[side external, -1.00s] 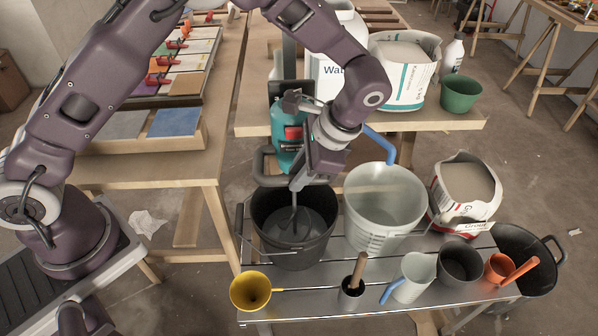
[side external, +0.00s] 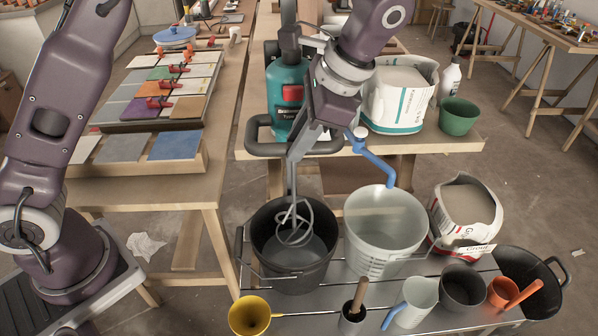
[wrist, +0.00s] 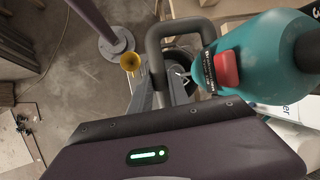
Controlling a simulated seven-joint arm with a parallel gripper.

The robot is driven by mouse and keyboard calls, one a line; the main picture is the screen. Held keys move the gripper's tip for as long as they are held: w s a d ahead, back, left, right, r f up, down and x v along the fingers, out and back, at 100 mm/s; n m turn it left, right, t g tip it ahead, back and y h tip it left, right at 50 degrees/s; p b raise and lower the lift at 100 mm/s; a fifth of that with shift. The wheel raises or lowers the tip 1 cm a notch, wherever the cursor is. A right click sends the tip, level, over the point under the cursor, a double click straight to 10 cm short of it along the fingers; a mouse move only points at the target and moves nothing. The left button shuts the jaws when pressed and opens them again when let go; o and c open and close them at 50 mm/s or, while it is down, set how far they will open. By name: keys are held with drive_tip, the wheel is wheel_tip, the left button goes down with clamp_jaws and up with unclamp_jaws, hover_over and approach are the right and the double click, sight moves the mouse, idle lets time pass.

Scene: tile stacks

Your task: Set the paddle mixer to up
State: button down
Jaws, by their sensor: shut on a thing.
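The paddle mixer (side external: 288,92) has a teal body, a red switch and a black loop handle, and sits on an upright column. In the wrist view its teal body (wrist: 262,58) fills the right side. The exact finger contact is partly hidden.
A pale bucket (side external: 385,235) with a blue-handled tool stands right of the black bucket. A grout bag (side external: 465,212), yellow funnel (side external: 249,315) and several cups crowd the metal bench. A white bag (side external: 398,98) and green pot (side external: 459,116) stand on the table behind.

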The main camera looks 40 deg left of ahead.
sight(299, 99)
wheel_tip(299, 99, up, 8)
drive_tip(key=shift+f, duration=0.1)
idle(0.4)
drive_tip(key=c, duration=1.3)
unclamp_jaws()
drive_tip(key=shift+o, duration=0.2)
drive_tip(key=shift+f, duration=0.15)
